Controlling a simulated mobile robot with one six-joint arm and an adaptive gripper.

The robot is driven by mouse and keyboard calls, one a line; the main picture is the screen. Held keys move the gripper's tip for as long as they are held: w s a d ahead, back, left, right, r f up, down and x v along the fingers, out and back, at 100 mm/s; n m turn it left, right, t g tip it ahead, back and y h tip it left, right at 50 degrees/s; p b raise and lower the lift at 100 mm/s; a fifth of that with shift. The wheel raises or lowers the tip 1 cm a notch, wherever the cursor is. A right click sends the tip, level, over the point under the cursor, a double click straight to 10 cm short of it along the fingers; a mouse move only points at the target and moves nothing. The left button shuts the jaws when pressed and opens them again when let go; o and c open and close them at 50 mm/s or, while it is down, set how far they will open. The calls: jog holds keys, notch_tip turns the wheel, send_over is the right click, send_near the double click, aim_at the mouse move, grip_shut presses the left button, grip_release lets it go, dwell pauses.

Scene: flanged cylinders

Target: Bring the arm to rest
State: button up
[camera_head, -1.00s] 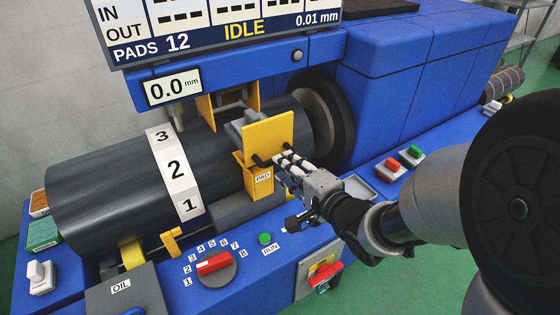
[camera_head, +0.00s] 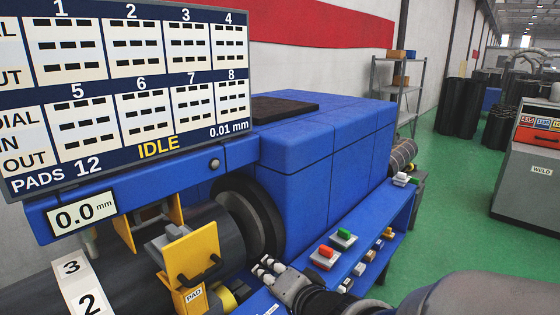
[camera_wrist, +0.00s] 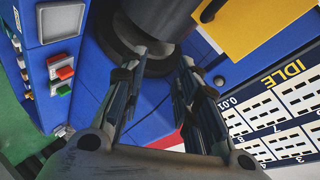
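My gripper (camera_head: 268,268) shows at the bottom of the head view, to the right of the yellow plate with a dark handle (camera_head: 192,256). A gap shows between my gripper's fingertips and that handle in the picture. In the wrist view my gripper's two fingers (camera_wrist: 160,68) stand apart with nothing between them. A dark cylinder end (camera_wrist: 155,20) shows beyond them. Part of my arm fills the lower right of the head view.
The blue machine (camera_head: 320,140) fills the left and middle, with a display panel (camera_head: 120,90) reading IDLE. Red and green buttons (camera_head: 335,247) sit on its front ledge. A grey WELD cabinet (camera_head: 535,175) stands right. Green floor (camera_head: 450,220) lies open between.

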jog(key=s+d+r+n+h, duration=0.1)
jog(key=s+d+r+h, duration=0.2)
jog(key=d, duration=0.7)
jog(key=s+d+f+n+g+h, duration=0.1)
jog(key=s+d+n+g, duration=0.1)
jog(key=s, duration=0.9)
jog(key=s+d+f+n+g+h, duration=0.1)
jog(key=s+d+n+g+h, duration=0.1)
jog(key=s, duration=0.9)
jog(key=d+n+g, duration=0.1)
jog(key=d+g, duration=0.1)
jog(key=g, duration=0.1)
jog(key=shift+d, duration=0.35)
jog(key=shift+w, duration=0.1)
